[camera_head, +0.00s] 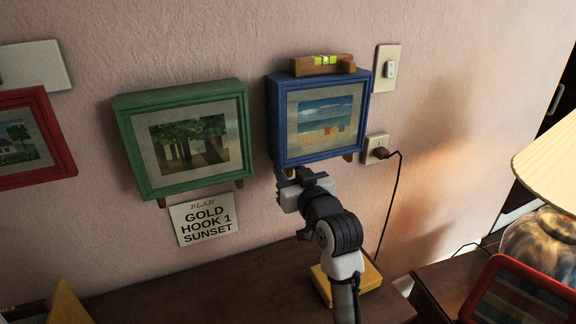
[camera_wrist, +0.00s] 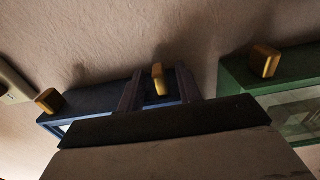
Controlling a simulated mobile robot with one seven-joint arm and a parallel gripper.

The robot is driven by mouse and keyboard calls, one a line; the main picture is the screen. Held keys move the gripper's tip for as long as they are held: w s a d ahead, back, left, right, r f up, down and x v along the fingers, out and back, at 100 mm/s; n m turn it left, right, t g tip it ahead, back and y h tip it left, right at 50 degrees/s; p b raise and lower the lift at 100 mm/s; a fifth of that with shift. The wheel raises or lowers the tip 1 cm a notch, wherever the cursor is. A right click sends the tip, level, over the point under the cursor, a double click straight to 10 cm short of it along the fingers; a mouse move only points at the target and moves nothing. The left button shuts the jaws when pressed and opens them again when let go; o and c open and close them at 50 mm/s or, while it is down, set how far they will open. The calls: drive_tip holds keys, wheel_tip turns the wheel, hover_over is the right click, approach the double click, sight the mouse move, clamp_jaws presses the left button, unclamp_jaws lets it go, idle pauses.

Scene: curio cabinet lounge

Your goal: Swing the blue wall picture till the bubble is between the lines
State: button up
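The blue wall picture (camera_head: 272,122), a beach scene in a deep blue frame, hangs on the pink wall. A wooden spirit level (camera_head: 302,67) with a yellow-green vial (camera_head: 322,60) lies on its top edge; the bubble and lines are too small to read. My gripper (camera_head: 289,179) is just below the frame's lower left corner. In the wrist view, the frame's blue underside (camera_wrist: 95,100) has two wooden pegs. My gripper (camera_wrist: 158,90) is open, its fingers on either side of one peg (camera_wrist: 157,79), with gaps visible. The other peg (camera_wrist: 48,100) is apart at left.
A green-framed picture (camera_head: 128,150) hangs close on the left, above a paper sign (camera_head: 205,218). A switch (camera_head: 388,68) and a socket with plug and cord (camera_head: 376,148) are at right. A lamp (camera_head: 548,165) stands farther right. The dark cabinet top (camera_head: 215,290) lies below.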

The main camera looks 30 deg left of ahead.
drive_tip(key=shift+w+a, duration=0.4)
drive_tip(key=shift+a, duration=0.1)
clamp_jaws()
